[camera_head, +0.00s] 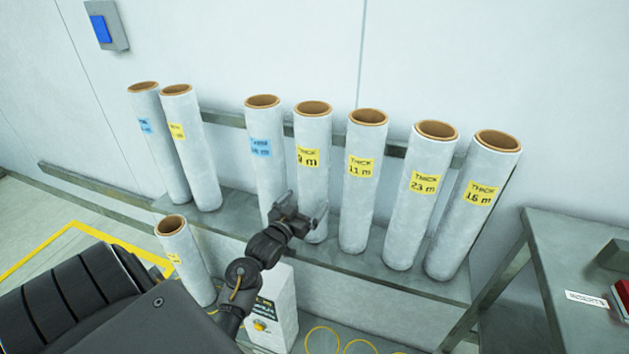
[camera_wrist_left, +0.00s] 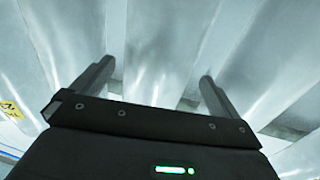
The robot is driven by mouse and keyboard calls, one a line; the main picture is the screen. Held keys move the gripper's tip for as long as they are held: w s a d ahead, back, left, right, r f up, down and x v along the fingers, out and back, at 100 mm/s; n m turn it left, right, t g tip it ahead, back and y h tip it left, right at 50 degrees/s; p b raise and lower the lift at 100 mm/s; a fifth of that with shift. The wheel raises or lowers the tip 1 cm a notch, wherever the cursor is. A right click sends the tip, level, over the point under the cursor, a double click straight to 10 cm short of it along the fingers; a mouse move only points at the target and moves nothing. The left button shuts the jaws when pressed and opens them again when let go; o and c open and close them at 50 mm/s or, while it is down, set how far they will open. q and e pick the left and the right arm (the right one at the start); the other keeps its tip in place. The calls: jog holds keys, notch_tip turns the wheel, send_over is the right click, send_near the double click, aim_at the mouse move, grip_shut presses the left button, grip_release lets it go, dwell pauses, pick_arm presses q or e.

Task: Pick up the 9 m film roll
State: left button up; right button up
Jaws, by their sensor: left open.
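The 9 m film roll (camera_head: 313,135) is a tall whitish cylinder with a brown core at its top and a yellow "THICK 9 m" label. It stands upright on the rack in the head view. My left gripper (camera_head: 306,206) is open in front of its lower part and hides some of it. In the left wrist view, my gripper's two fingers (camera_wrist_left: 155,84) are apart with pale, blurred roll surfaces beyond them. I cannot tell whether they touch the roll. My right gripper is not in view.
A blue-labelled roll (camera_head: 265,150) stands close left of it, and the 11 m roll (camera_head: 361,200) close right. The 23 m (camera_head: 418,210) and 16 m (camera_head: 472,220) rolls stand farther right. A grey table (camera_head: 560,250) is at the right. A shorter roll (camera_head: 186,262) and white box (camera_head: 285,300) are lower.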

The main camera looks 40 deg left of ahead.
pick_arm(q)
jog(key=shift+w+r, duration=0.1)
jog(key=shift+w, duration=0.05)
jog(key=shift+w+r, duration=0.1)
jog(key=shift+w, duration=0.15)
jog(key=w, duration=0.3)
jog(key=shift+w+a+p, duration=0.35)
jog(key=shift+a+p, duration=0.05)
jog(key=shift+w, duration=0.4)
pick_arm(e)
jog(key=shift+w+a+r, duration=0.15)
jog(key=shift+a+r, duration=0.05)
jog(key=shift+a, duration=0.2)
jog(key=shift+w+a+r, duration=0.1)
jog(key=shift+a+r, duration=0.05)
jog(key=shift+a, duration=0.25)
pick_arm(q)
jog(key=c, duration=1.6)
jog(key=shift+a+r, duration=0.1)
jog(key=shift+r, duration=0.1)
jog(key=shift+c, duration=0.2)
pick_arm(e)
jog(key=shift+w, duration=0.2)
